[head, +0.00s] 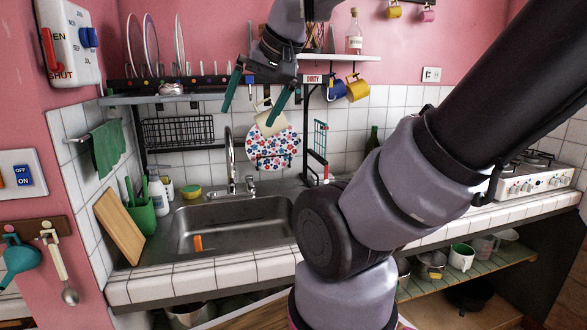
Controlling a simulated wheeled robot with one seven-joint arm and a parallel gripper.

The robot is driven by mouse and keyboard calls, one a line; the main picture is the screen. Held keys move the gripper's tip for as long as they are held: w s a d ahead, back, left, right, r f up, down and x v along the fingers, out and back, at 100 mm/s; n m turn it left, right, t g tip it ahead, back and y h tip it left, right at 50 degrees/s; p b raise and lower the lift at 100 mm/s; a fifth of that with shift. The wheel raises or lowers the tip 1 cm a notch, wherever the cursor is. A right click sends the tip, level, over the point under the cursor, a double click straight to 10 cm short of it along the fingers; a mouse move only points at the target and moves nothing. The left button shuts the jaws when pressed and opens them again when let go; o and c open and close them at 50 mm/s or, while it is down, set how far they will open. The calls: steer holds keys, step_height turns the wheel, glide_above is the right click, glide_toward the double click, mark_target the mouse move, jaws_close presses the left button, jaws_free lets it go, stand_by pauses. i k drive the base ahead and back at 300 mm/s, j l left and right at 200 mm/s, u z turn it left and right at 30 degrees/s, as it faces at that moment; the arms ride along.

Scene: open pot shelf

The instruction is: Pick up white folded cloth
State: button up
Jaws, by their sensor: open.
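My gripper (249,114) is open, with its two green fingers spread and pointing down, in front of the tiled wall above the sink. Nothing shows between its fingers. I cannot make out a white folded cloth for certain. A white, round cloth-like piece with a floral pattern (272,152) hangs on the wall below and right of the gripper. A cream piece (270,122) hangs in front of its upper part, close to the right finger in the picture. A small pale item (172,89) lies on the rack shelf at the left; its kind is unclear.
A steel sink (235,228) with a tall faucet (231,165) lies below. A wooden board (119,228) leans at the left beside a green holder (143,216). A green cloth (107,148) hangs on the left wall. Blue and yellow mugs (357,90) hang under the shelf.

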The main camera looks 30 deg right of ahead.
mark_target(321, 176)
steer(key=z, duration=1.05)
